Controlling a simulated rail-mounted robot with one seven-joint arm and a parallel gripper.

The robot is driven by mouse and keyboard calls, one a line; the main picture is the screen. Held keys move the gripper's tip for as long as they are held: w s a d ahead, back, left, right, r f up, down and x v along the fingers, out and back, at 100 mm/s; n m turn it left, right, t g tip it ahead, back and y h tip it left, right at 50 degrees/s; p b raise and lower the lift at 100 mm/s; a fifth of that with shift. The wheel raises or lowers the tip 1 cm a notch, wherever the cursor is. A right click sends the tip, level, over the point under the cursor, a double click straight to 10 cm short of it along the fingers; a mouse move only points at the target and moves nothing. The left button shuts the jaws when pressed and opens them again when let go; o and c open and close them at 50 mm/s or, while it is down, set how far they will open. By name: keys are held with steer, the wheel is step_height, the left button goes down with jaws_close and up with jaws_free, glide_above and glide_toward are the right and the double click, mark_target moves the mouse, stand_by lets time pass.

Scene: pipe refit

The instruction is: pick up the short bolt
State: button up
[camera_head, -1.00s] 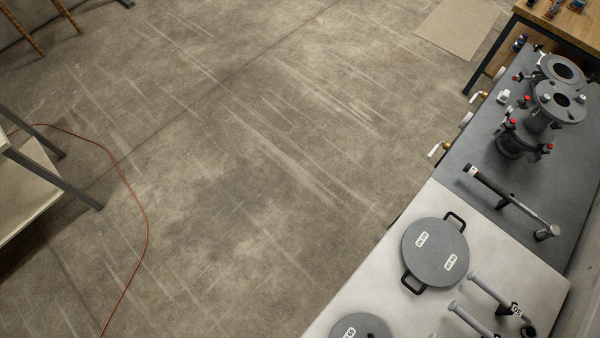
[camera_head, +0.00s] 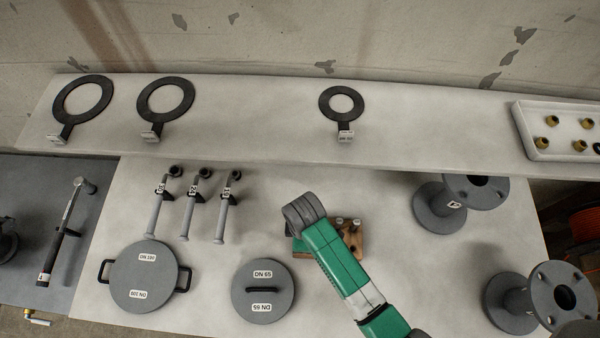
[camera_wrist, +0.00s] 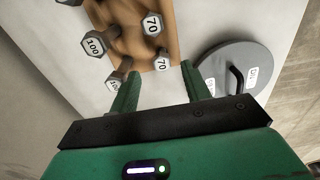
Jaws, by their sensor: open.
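A wooden block (camera_wrist: 135,50) holds several grey hex-headed bolts. In the wrist view, two heads read 70: one bolt (camera_wrist: 152,25) farther up and another 70 bolt (camera_wrist: 162,63) nearer me. Other heads read 100, such as the 100 bolt (camera_wrist: 95,44) at the left. No label says "short"; 70 is the lower number. My gripper (camera_wrist: 160,72) is open and empty, its fingers spread either side of the nearer 70 bolt in the picture; the remaining gap is unclear.
A round DN 65 cover (camera_head: 263,303) lies left of the block; it also shows in the wrist view (camera_wrist: 236,66). Flanged pipe pieces (camera_head: 440,208) stand to the right. Several labelled tools (camera_head: 191,216) lie to the left. A raised shelf (camera_head: 240,125) runs behind.

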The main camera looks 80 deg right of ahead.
step_height(320, 180, down, 5)
steer(key=shift+a+r, duration=0.1)
steer(key=shift+a, duration=0.05)
jaws_close()
step_height(320, 180, up, 10)
steer(key=shift+r+p, duration=0.1)
steer(key=shift+p, duration=0.3)
step_height(320, 180, up, 5)
steer(key=p, duration=0.6)
stand_by(0.4)
